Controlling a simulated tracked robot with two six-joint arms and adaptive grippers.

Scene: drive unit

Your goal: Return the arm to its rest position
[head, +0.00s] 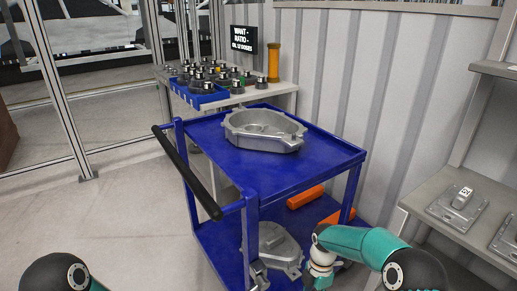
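No fingers of the right gripper can be made out.
A blue cart (318,168) with a black handle (186,172) carries a grey metal housing (262,133). A grey cover (272,250) and orange blocks (305,197) lie below. A parts bench (280,90) stands behind; a grey shelf (425,205) is at right. Floor at left is clear.

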